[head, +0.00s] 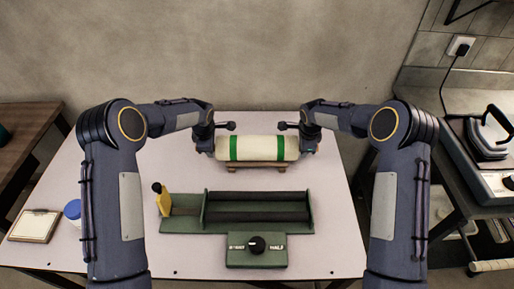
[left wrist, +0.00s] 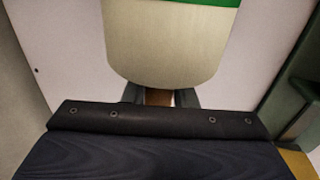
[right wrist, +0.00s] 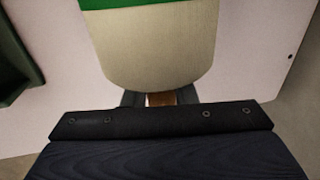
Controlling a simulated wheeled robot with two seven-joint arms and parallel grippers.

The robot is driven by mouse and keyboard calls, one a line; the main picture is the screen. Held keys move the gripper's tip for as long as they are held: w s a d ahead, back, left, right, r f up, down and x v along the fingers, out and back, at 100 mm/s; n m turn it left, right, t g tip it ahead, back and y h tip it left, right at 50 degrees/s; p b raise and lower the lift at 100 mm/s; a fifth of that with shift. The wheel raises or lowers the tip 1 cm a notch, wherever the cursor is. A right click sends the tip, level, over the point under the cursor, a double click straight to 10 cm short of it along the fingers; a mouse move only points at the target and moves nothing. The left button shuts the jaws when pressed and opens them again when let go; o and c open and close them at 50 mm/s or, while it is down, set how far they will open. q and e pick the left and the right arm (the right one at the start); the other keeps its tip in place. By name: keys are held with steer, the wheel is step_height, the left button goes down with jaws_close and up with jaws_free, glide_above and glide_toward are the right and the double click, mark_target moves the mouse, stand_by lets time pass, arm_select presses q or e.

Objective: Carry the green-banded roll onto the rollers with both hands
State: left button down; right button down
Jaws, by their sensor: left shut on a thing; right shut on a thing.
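The green-banded roll (head: 262,148) is cream with two green bands and lies level across the far middle of the table, at a wooden cradle (head: 255,165). My left gripper (head: 214,143) is shut at its left end and my right gripper (head: 310,143) at its right end. The roll's left part fills the left wrist view (left wrist: 170,40), and its right part fills the right wrist view (right wrist: 155,45). The fingertips are mostly hidden beneath the roll's ends. The dark rollers (head: 257,205) lie in a green frame nearer to me, apart from the roll.
The green frame carries a yellow piece (head: 164,203) with a black knob at its left and a dial box (head: 256,249) in front. A blue-capped jar (head: 73,211) and a clipboard (head: 35,226) stand at the left. An iron (head: 487,135) is on the right-hand side table. White table is clear between the roll and frame.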

arm_select(q)
steer(key=shift+r, duration=0.15)
arm_select(e)
steer(key=shift+r, duration=0.15)
